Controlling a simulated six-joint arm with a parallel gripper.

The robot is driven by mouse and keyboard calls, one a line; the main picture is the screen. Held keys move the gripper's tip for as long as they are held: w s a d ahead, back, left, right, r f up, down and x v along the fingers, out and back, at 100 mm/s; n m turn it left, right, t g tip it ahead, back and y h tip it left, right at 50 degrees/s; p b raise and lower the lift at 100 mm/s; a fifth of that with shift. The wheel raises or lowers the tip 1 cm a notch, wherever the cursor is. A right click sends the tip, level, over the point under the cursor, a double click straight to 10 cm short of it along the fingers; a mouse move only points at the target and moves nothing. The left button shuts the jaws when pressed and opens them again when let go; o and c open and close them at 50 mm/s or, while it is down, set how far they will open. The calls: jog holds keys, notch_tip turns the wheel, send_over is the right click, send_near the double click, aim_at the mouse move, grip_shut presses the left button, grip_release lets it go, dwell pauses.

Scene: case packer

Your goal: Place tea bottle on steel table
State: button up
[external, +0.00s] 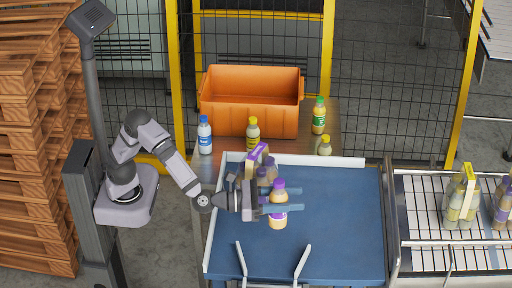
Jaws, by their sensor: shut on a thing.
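My gripper (288,201) is over the blue table. Its blue fingers are shut on a purple-capped bottle (278,221) with amber contents and a pale label, held roughly upright. I cannot read the label to confirm it is tea. The steel table (346,143) stands behind, with a shiny brownish top. On it are a blue-capped bottle (205,138), a yellow-capped bottle (253,134), a green-capped bottle (319,117) and a small yellow-capped bottle (325,147).
An orange crate (250,122) fills much of the steel table. A purple-topped bottle pack (257,157) stands just behind my gripper, partly hidden. The blue table (345,225) has white rails (345,161). A conveyor (425,205) with bottle packs is at right.

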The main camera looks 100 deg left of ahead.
jog(key=a+r+n+y, duration=0.1)
jog(key=a+n+y, duration=0.15)
jog(key=a, duration=0.45)
notch_tip(320, 180, down, 10)
jog(key=p, duration=0.3)
jog(key=shift+w+a+r+m, duration=0.15)
jog(key=shift+w+r+m, duration=0.1)
jog(key=shift+m, duration=0.1)
jog(key=shift+f, duration=0.2)
jog(key=o, duration=1.4)
jog(key=b+v, duration=0.4)
jog(key=v, duration=0.6)
jog(key=shift+s+d+r, duration=0.2)
jog(key=shift+o, duration=0.3)
jog(key=shift+b+v, duration=0.35)
jog(key=shift+v, duration=0.45)
